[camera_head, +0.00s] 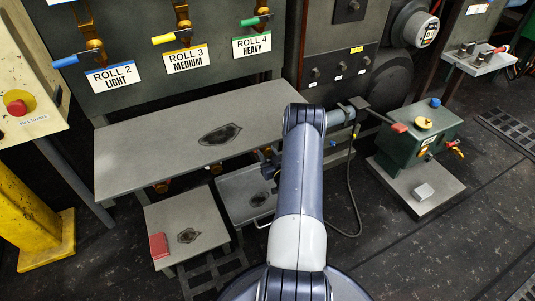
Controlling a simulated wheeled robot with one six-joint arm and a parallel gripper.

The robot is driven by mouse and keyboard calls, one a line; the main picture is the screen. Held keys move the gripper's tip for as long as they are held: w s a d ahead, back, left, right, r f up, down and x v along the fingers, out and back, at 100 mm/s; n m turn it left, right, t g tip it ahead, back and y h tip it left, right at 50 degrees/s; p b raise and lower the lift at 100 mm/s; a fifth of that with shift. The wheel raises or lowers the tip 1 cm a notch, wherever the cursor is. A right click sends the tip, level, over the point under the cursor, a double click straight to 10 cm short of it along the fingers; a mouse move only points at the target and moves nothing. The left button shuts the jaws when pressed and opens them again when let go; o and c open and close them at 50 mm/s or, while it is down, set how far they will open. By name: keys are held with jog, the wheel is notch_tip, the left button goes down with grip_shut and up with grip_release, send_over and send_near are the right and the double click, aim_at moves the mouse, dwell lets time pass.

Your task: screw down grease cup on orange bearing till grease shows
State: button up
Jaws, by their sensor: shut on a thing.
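My arm rises through the middle of the view and covers much of the space behind it. I cannot clearly make out my gripper's fingertips. A small dark part shows just left of my arm, below the long grey table's front edge, and may belong to my wrist or gripper. Orange fittings, partly hidden, sit under that edge; one orange fitting (161,187) is at the left and another orange fitting (215,170) is nearer my arm. I cannot tell which is the orange bearing. I cannot make out the grease cup or any grease.
The long grey table (140,150) has a dark patch on top. A green box (420,140) stands at right. A yellow post (30,220) stands at left. Floor at lower right is clear.

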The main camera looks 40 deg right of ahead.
jog(key=c, duration=0.3)
jog(key=shift+c, duration=0.2)
jog(key=shift+f, duration=0.1)
jog(key=m+b, duration=0.2)
jog(key=m, duration=0.1)
jog(key=shift+m, duration=0.4)
jog(key=shift+m+b, duration=0.8)
jog(key=shift+m, duration=1.1)
jog(key=o, duration=1)
